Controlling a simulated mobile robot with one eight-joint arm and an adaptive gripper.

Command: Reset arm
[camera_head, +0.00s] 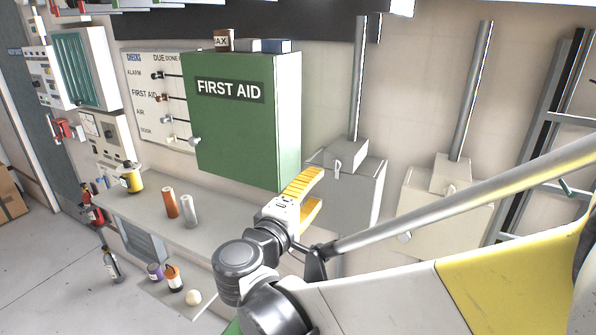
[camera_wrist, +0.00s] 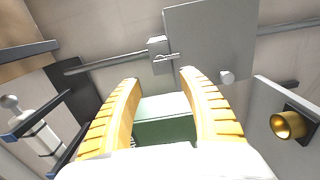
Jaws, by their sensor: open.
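My gripper (camera_head: 312,196) has yellow ribbed fingers and is in front of the lower right part of the green first aid cabinet (camera_head: 236,140) in the head view. In the wrist view my gripper (camera_wrist: 160,82) has its two fingers spread well apart with nothing held between them. A green and pale box-like surface (camera_wrist: 163,120) shows beyond and between the fingers. My arm reaches in from the lower right of the head view. I cannot tell whether the fingers touch anything.
A shelf (camera_head: 150,212) below the cabinet holds an orange cylinder (camera_head: 171,203), a grey cylinder (camera_head: 190,211) and a yellow bottle (camera_head: 131,178). Grey wall boxes (camera_head: 345,195) with upright pipes stand right of the cabinet. Several small items sit lower left.

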